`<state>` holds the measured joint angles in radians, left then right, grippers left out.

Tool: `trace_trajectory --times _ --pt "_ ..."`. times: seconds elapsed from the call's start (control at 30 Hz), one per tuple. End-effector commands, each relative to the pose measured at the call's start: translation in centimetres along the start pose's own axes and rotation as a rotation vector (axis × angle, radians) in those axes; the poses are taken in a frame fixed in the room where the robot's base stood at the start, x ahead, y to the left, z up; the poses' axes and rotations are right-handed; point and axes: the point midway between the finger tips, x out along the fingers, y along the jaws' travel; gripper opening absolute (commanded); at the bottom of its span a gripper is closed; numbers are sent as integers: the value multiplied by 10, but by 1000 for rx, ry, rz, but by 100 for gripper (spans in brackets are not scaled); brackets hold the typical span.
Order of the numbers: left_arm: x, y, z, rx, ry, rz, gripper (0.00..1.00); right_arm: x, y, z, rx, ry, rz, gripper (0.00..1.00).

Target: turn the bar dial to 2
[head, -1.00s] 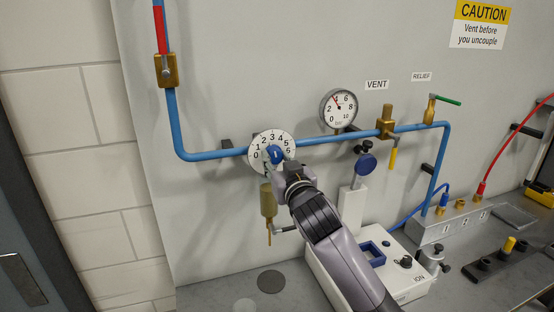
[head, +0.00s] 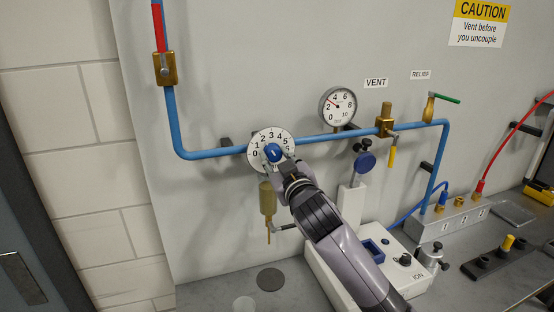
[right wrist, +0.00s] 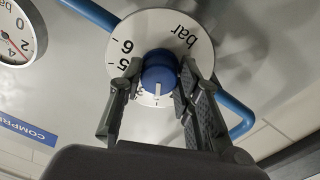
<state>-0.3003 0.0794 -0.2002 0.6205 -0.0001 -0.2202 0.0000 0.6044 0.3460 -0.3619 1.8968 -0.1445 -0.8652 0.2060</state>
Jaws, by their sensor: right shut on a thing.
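The bar dial (head: 258,134) is a round white plate on the blue pipe, with numbers 0 to 6 and a blue knob (head: 273,152) at its centre. My right gripper (head: 278,163) is at the knob. In the right wrist view, its fingers (right wrist: 160,78) are shut on either side of the knob (right wrist: 158,66). A white mark on the knob points down in that view, away from 5, 6 and "bar" on the dial (right wrist: 170,20). The number at the mark is hidden. My left gripper is not in view.
The pressure gauge (head: 344,112) on the pipe has its red needle between 2 and 4. A brass bowl (head: 267,199) hangs below the dial. A white boxed unit (head: 325,262) stands on the bench beneath my right arm. A red-handled valve (head: 165,68) is upper left.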

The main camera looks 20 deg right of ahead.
Motion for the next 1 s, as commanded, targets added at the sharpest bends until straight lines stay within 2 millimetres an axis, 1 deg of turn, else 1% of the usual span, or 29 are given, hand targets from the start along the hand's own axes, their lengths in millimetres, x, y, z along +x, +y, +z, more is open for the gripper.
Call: trace_trajectory --times 0.07,0.1,0.4,0.67,0.77,0.87,1.0 --pt "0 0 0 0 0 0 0 0 0 -1 1 2 0 3" --pt "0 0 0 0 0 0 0 0 0 -1 1 2 0 32" --pt "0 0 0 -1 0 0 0 0 0 0 2 1 0 51" --pt "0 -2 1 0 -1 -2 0 0 0 0 2 0 0 51" --pt "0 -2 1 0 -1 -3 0 -4 0 0 2 1 0 51" --pt "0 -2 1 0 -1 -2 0 -15 0 0 2 0 -1 51" --pt "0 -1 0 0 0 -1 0 -41 -1 0 3 1 -2 51"
